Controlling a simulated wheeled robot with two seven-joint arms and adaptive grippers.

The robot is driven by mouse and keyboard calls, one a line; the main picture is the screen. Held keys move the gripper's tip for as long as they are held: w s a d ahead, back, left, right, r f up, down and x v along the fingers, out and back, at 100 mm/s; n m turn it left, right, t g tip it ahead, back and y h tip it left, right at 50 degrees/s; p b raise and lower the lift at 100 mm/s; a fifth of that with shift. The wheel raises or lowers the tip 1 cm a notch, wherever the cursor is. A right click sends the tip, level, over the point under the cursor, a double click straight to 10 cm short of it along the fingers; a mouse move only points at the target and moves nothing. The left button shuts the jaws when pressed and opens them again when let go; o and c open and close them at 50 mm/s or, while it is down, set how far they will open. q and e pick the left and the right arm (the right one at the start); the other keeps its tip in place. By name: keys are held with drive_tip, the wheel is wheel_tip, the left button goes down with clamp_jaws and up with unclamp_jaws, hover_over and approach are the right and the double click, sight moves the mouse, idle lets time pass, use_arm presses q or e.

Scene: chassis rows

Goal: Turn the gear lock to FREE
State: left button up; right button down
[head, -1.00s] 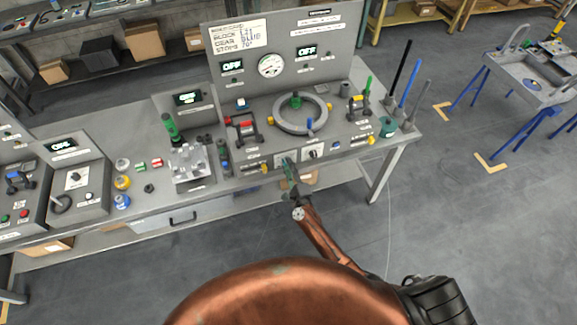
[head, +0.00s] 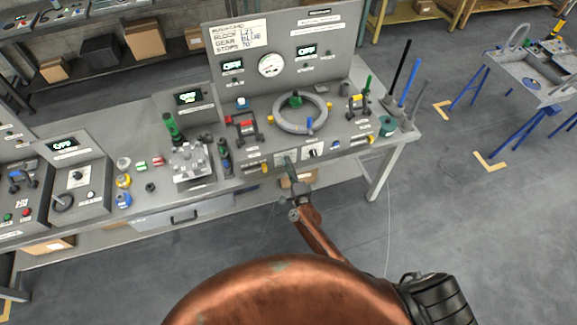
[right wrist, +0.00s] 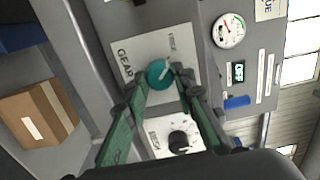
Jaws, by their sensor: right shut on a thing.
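The gear lock is a round teal knob (right wrist: 158,73) on a white plate (right wrist: 182,52) marked GEAR, seen in the right wrist view. A second word on the plate is small and rotated, and I cannot read the knob's setting for sure. My right gripper (right wrist: 162,82) has its two green fingers on either side of the knob, shut on it. In the head view, my right gripper (head: 290,166) reaches the bench's front panel from below and hides the knob. My left gripper is not in view.
A black knob (right wrist: 180,138) on its own white plate sits beside the gear lock; it also shows in the head view (head: 313,152). Above are a grey ring (head: 300,128), a gauge (head: 270,65) and a red-handled part (head: 243,124). The floor in front is clear.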

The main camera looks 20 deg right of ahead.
drive_tip(key=shift+a, duration=0.1)
drive_tip(key=c, duration=1.6)
unclamp_jaws()
drive_tip(key=s, duration=1.2)
drive_tip(key=shift+d, duration=0.3)
